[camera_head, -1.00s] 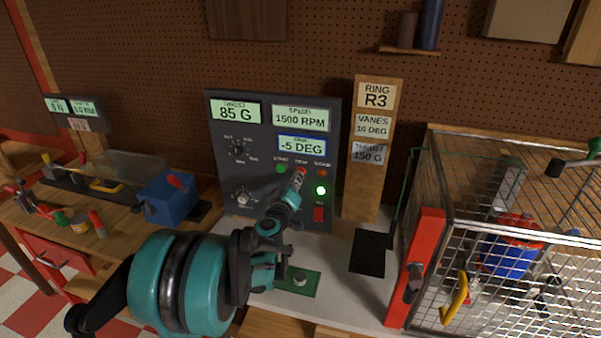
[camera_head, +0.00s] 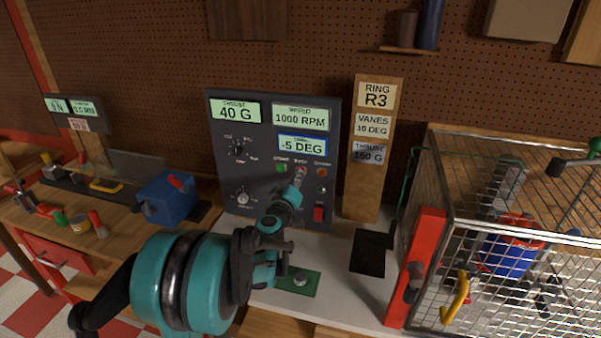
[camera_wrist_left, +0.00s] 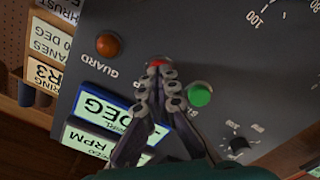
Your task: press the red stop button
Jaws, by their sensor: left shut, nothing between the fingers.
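The red stop button (camera_wrist_left: 157,61) is on the dark control panel (camera_head: 222,150), between a green button (camera_wrist_left: 199,94) and an orange guard lamp (camera_wrist_left: 107,44). My left gripper (camera_head: 299,174) reaches up to the panel with its fingers shut and empty. In the left wrist view its fingertips (camera_wrist_left: 157,72) are at the red button and cover most of it. They look in contact, but how far the button is pushed in is hidden. The panel displays read 40 G, 1000 RPM and -5 DEG. My right gripper is not in view.
A wire cage (camera_head: 500,190) with a red front post (camera_head: 414,268) stands at the right. A red rocker switch (camera_head: 319,214) is low on the panel. A wooden sign post (camera_head: 361,195) stands beside it. A blue box (camera_head: 166,200) is on the left bench.

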